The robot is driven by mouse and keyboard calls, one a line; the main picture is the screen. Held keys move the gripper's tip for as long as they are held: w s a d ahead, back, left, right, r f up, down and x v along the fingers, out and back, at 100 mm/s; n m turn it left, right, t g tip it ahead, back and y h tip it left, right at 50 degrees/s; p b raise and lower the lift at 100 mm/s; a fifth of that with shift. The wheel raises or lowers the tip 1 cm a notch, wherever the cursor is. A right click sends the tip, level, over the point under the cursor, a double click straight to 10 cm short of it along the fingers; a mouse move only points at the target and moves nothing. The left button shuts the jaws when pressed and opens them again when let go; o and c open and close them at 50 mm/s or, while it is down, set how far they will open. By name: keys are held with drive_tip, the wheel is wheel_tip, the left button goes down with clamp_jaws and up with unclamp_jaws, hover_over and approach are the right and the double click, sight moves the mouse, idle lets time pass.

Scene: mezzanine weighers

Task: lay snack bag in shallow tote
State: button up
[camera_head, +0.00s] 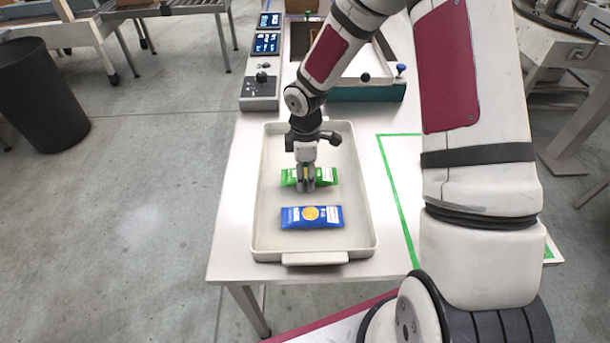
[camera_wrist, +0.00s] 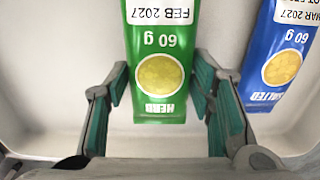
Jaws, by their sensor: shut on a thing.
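A green snack bag (camera_head: 326,175) is in the shallow tote (camera_head: 357,238), and my gripper (camera_head: 306,186) is shut on it from above. In the wrist view the green bag (camera_wrist: 160,45), marked HERB and 60 g, lies between the two fingers (camera_wrist: 162,95). The bag is low in the tote; I cannot tell whether it touches the floor. A blue snack bag (camera_head: 312,217) lies flat in the tote nearer the front, apart from the green one. It also shows at the right of the wrist view (camera_wrist: 283,62). The fingers hide the middle of the green bag in the head view.
The tote stands on a pale table (camera_head: 237,225). Behind it are a control panel with screens (camera_head: 266,65) and a dark green device base (camera_head: 368,92). A green outlined area (camera_head: 391,180) lies right of the tote. A black bin (camera_head: 40,95) stands on the floor.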

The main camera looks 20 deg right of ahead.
drive_tip(key=shift+f, duration=0.6)
drive_tip(key=shift+f, duration=0.15)
drive_tip(key=o, duration=1.2)
drive_tip(key=shift+c, duration=0.2)
